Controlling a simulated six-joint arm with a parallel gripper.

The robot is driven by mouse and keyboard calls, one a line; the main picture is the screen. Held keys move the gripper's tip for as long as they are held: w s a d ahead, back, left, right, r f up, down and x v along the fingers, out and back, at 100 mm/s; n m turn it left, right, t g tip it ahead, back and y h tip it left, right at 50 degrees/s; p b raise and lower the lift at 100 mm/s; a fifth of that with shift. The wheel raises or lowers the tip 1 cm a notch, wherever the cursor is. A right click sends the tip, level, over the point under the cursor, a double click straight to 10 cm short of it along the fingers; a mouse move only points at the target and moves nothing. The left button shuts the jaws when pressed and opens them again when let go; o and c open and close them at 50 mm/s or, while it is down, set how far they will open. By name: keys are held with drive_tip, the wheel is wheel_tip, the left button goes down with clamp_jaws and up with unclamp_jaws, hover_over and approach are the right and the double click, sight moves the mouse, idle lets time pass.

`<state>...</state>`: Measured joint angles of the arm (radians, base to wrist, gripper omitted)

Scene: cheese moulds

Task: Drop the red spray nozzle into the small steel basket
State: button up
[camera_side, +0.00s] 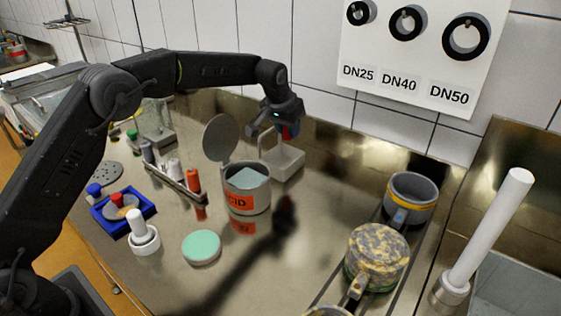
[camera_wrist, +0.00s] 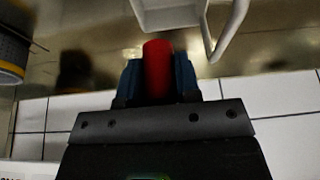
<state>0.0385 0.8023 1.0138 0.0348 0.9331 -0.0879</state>
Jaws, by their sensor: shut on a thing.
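My gripper (camera_side: 284,125) is shut on the red spray nozzle (camera_side: 289,132), holding it clear of the counter at the back. In the wrist view, the red nozzle (camera_wrist: 157,68) stands out between the two dark blue fingers of my gripper (camera_wrist: 157,80). A small pale grey box with a tall loop handle (camera_side: 288,166) stands just below, and appears to be the steel basket. In the wrist view, the basket (camera_wrist: 165,18) is at the top edge, partly cut off, beyond the nozzle tip. Its inside is mostly hidden.
A labelled grey can (camera_side: 247,199) with its lid raised stands in front of the basket. A rack with small bottles (camera_side: 178,188), a blue tray (camera_side: 117,229) and a green disc (camera_side: 201,247) lie left. The tiled wall is close behind.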

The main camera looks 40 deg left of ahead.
drive_tip(key=shift+f, duration=0.65)
drive_tip(key=o, duration=1)
drive_tip(key=shift+o, duration=0.2)
drive_tip(key=v, duration=1.4)
drive_tip(key=shift+w, duration=0.1)
